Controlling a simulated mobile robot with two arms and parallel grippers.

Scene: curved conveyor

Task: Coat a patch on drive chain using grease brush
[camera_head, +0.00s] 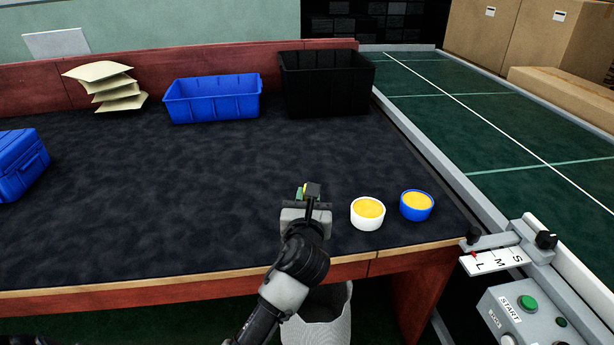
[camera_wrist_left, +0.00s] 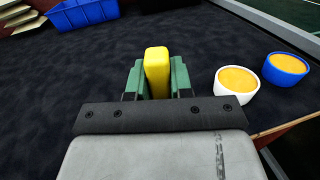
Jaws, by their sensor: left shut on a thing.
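My left gripper (camera_head: 307,192) is over the dark table, left of two small pots. In the left wrist view its green fingers (camera_wrist_left: 157,82) are shut on a yellow, round-edged piece (camera_wrist_left: 157,62). This looks like the grease brush's handle; no bristles can be made out. A white pot (camera_head: 367,222) with yellow, grease-like filling stands near the table's front edge, also in the left wrist view (camera_wrist_left: 226,97). A blue pot (camera_head: 416,214) with the same filling stands to its right, also in the wrist view (camera_wrist_left: 284,75). I cannot make out a drive chain. My right gripper is out of view.
A blue bin (camera_head: 213,110), a black bin (camera_head: 326,100) and stacked padded envelopes (camera_head: 108,98) stand at the table's back. A blue case (camera_head: 20,170) is at left. The green conveyor (camera_head: 480,115) and a START control box (camera_head: 520,308) are at right. The table's middle is clear.

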